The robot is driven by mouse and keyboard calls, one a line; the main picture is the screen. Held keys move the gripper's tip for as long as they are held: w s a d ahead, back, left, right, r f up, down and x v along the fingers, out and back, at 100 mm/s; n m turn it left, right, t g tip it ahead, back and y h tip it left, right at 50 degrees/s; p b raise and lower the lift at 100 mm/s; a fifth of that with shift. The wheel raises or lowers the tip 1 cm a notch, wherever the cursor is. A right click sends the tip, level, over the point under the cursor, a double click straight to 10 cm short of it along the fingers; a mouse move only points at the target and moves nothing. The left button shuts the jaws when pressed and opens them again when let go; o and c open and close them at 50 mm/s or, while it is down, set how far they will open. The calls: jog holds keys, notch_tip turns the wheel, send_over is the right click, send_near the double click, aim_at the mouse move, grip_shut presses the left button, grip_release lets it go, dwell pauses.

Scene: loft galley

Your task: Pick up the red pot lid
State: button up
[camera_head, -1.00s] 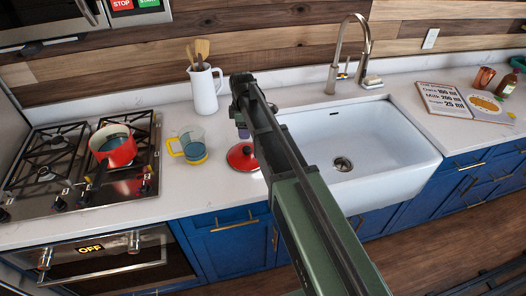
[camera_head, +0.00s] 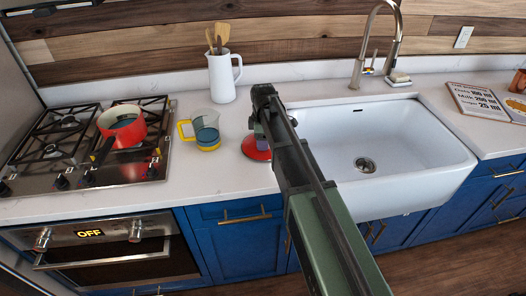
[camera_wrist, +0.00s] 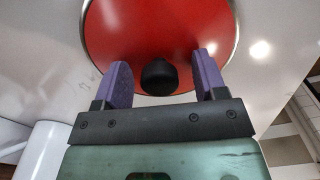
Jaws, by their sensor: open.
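The red pot lid (camera_head: 252,148) lies on the white counter between the measuring cup and the sink, partly hidden behind my arm in the head view. In the wrist view the lid (camera_wrist: 160,35) is a red disc with a pale rim and a black round knob (camera_wrist: 159,77). My gripper (camera_wrist: 158,80) is open, with one purple finger on each side of the knob and a gap to it on both sides. In the head view my gripper (camera_head: 262,138) is over the lid.
A measuring cup (camera_head: 207,130) with yellow base and handle stands just left of the lid. A white utensil jug (camera_head: 222,78) is behind it. A red pot (camera_head: 124,124) sits on the stove (camera_head: 60,150). The white sink (camera_head: 400,140) is to the right.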

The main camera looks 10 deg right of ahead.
jog(key=c, duration=0.9)
jog(key=shift+r, duration=0.1)
